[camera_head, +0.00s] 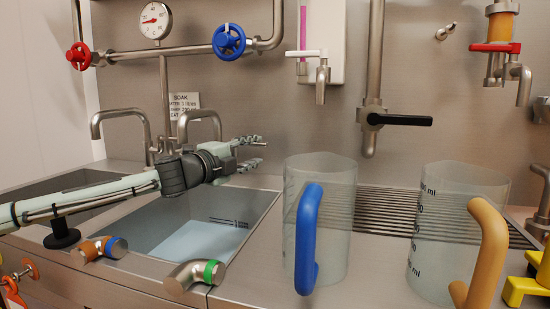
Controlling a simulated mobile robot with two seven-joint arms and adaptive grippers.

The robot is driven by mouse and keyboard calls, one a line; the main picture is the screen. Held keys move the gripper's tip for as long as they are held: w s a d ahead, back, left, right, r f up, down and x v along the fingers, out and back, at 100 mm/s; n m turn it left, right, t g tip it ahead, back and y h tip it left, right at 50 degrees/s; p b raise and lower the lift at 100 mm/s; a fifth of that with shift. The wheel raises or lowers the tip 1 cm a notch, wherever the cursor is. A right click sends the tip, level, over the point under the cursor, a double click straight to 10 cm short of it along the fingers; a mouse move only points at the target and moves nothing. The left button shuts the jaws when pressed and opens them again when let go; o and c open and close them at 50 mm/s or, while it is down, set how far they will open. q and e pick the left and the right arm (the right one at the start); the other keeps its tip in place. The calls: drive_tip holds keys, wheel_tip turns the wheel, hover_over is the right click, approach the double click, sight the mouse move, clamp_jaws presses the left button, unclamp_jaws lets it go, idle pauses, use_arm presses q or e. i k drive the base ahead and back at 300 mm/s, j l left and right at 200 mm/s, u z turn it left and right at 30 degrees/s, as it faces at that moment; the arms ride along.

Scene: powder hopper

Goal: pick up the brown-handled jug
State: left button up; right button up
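The brown-handled jug (432,240) is a clear, upright cylinder with dark ml markings at the right, and its tan-brown handle (487,255) faces the front right. My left gripper (254,153) reaches in from the left above the sink, pointing right. Its fingers are apart with nothing between them. It is well to the left of the brown-handled jug, with a blue-handled jug (335,225) standing between them. My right gripper is not in view.
A sink (150,225) with pale liquid lies below my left arm. Two bent metal pipe ends, one with a green band (195,275), stand at its front edge. A drain grille (385,212) runs behind the jugs. Yellow parts (528,285) are at the right edge. Taps overhang from the wall.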

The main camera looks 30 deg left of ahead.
sight(458, 249)
drive_tip(key=k+l, duration=1.6)
drive_tip(key=k, duration=0.1)
